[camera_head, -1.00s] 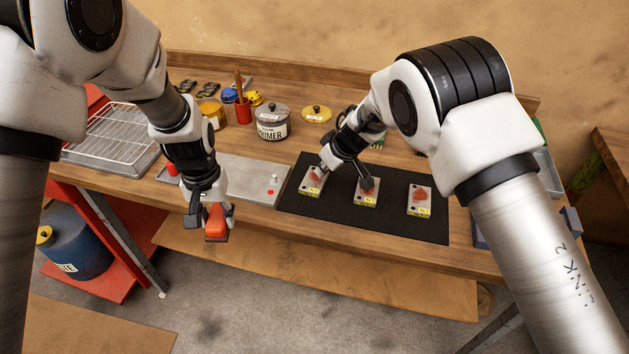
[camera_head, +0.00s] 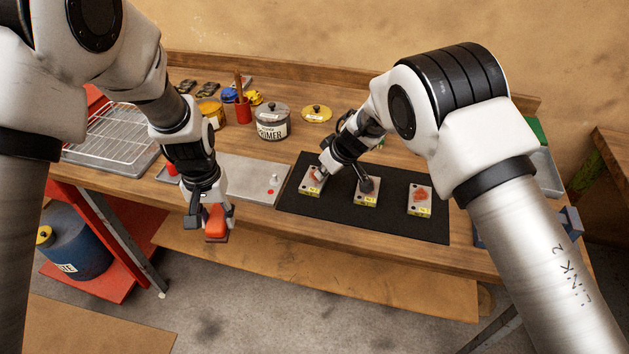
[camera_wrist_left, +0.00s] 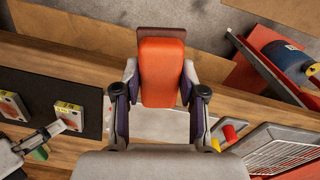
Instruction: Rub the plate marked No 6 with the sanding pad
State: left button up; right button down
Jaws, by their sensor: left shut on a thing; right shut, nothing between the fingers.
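The orange sanding pad (camera_head: 214,222) hangs in my left gripper (camera_head: 211,207), in front of the bench edge and clear of the plates. In the left wrist view the shut fingers (camera_wrist_left: 160,92) hold the pad (camera_wrist_left: 162,70) from both sides. Three small metal plates with yellow labels lie on the black mat (camera_head: 410,232): a left plate (camera_head: 312,187), a middle plate (camera_head: 366,200) and a right plate (camera_head: 420,198). I cannot read their numbers. The left and right plates show reddish patches. My right gripper (camera_head: 323,171) is shut and empty at the left plate, partly covering it; contact is unclear.
A grey metal tray (camera_head: 245,170) lies left of the mat. A primer can (camera_head: 272,124), a yellow lid (camera_head: 317,114) and a red cup (camera_head: 243,110) stand behind. A wire rack (camera_head: 115,133) is at the far left. My right arm hangs over the bench's right part.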

aim_at(324, 180)
pick_arm(q)
jog(key=shift+r, duration=0.1)
